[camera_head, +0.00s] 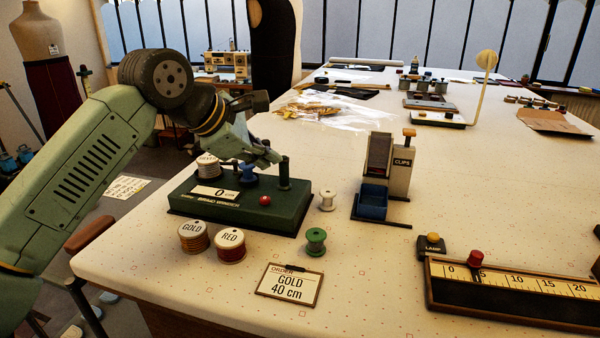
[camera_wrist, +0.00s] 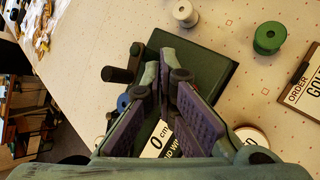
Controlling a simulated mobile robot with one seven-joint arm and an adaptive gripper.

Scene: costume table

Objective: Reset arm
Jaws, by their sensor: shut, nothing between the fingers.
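My gripper (camera_head: 268,157) is at the end of my green arm, above the dark green braid winder (camera_head: 240,213) on the table's left side. The winder carries a "0 cm" label, a red button (camera_head: 265,200), a blue spool-like part (camera_head: 248,174) and a dark post (camera_head: 284,172). In the wrist view my gripper (camera_wrist: 165,55) has its fingertips together over the winder (camera_wrist: 206,62), with nothing between them. The fingers partly hide the winder and its label (camera_wrist: 157,140). Whether the fingers touch the winder I cannot tell.
GOLD (camera_head: 193,237) and RED (camera_head: 230,245) spools stand in front of the winder. A white spool (camera_head: 327,201), a green spool (camera_head: 315,241) and an order card reading GOLD 40 cm (camera_head: 289,287) lie nearby. The CLIPS dispenser (camera_head: 399,165) and ruler box (camera_head: 510,292) are to the right.

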